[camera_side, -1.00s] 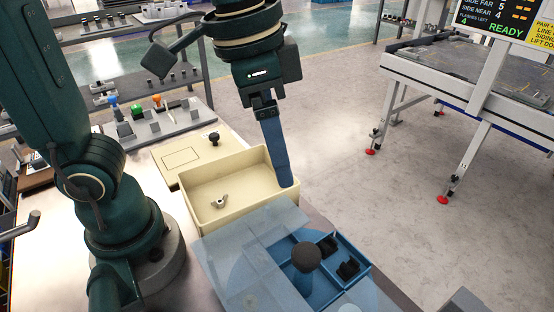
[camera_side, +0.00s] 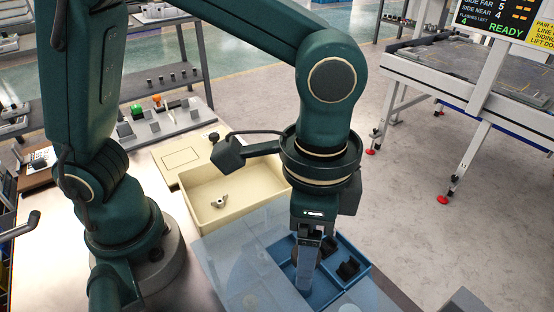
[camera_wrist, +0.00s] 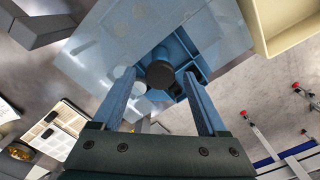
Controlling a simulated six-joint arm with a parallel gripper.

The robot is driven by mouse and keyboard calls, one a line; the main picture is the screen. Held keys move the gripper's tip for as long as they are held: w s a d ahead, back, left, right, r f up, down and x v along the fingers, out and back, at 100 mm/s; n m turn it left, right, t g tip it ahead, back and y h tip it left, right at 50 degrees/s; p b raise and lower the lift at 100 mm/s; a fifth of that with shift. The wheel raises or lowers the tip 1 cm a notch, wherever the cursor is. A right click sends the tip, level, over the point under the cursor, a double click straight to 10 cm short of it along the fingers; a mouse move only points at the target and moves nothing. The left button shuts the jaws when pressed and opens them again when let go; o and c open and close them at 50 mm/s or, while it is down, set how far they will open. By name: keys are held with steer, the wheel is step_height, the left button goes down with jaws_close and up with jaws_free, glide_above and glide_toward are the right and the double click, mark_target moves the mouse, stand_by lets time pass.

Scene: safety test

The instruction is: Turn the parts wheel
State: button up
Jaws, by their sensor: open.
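The parts wheel (camera_side: 329,285) is a blue compartmented part under a translucent blue cover (camera_side: 235,262). Its open section shows black pieces (camera_side: 348,270) in blue compartments. A dark round knob (camera_wrist: 160,75) stands at its middle in the wrist view; my gripper hides it in the side view. My gripper (camera_side: 304,284) points down over the wheel. In the wrist view its two blue fingers are apart, one on each side of the knob, with gaps visible. I cannot tell how far the fingertips are above or around the knob.
A cream tray (camera_side: 199,224) holding a metal wing nut (camera_side: 219,201) stands behind the wheel. A cream panel (camera_side: 166,150) with a small black knob (camera_side: 213,137) lies beyond it. A grey rack with coloured knobs (camera_side: 157,98) is farther back. Open floor lies right.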

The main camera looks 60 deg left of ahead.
steer(key=shift+c, duration=0.3)
jaws_close()
stand_by(1.2)
